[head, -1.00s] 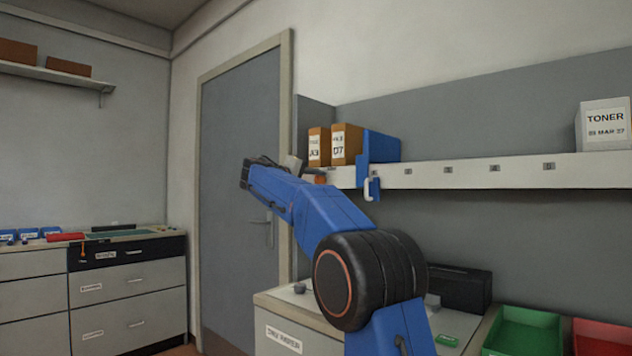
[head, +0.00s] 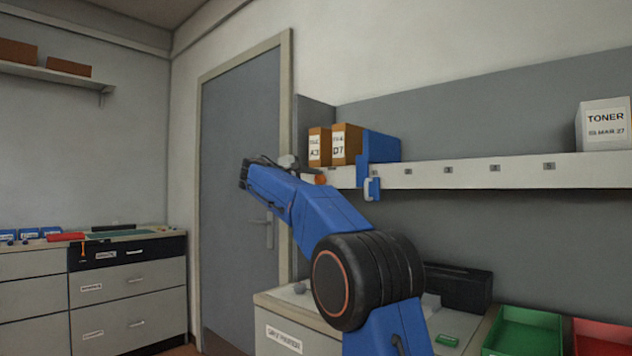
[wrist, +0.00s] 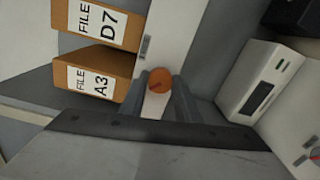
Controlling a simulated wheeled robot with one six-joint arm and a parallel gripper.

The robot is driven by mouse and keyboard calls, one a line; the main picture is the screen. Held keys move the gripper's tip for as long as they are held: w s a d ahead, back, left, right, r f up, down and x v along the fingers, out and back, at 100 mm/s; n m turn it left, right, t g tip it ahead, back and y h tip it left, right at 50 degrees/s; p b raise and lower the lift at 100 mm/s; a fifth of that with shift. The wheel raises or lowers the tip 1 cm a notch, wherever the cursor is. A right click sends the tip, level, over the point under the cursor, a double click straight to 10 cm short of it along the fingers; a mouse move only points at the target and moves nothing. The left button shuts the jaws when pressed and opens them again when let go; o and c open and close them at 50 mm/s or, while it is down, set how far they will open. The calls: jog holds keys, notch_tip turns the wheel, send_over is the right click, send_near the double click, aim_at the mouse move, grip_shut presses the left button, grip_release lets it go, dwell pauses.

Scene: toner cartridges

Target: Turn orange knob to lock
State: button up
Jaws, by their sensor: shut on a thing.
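The orange knob (head: 321,180) shows at the left end of the white shelf rail in the head view, just below the file boxes. In the wrist view the round orange knob (wrist: 158,77) sits between my two fingertips and carries a short dark line slanting across its face. My gripper (wrist: 160,92) is shut on the knob, one finger on each side. In the head view my gripper (head: 303,171) reaches the knob from the left, and my wrist hides part of it.
Two brown file boxes (head: 345,146) and a blue holder (head: 380,147) stand close above the knob. A toner box (head: 605,124) stands far right on the shelf. Below are a counter (head: 275,303), a black device (head: 458,289) and a green tray (head: 522,332). A grey door (head: 238,180) is behind.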

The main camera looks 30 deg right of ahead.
dwell(0.4)
jog(key=o, duration=1)
jog(key=shift+o, duration=0.2)
jog(key=shift+a, duration=0.15)
jog(key=v, duration=1.7)
jog(key=shift+a, duration=0.1)
jog(key=shift+f, duration=0.1)
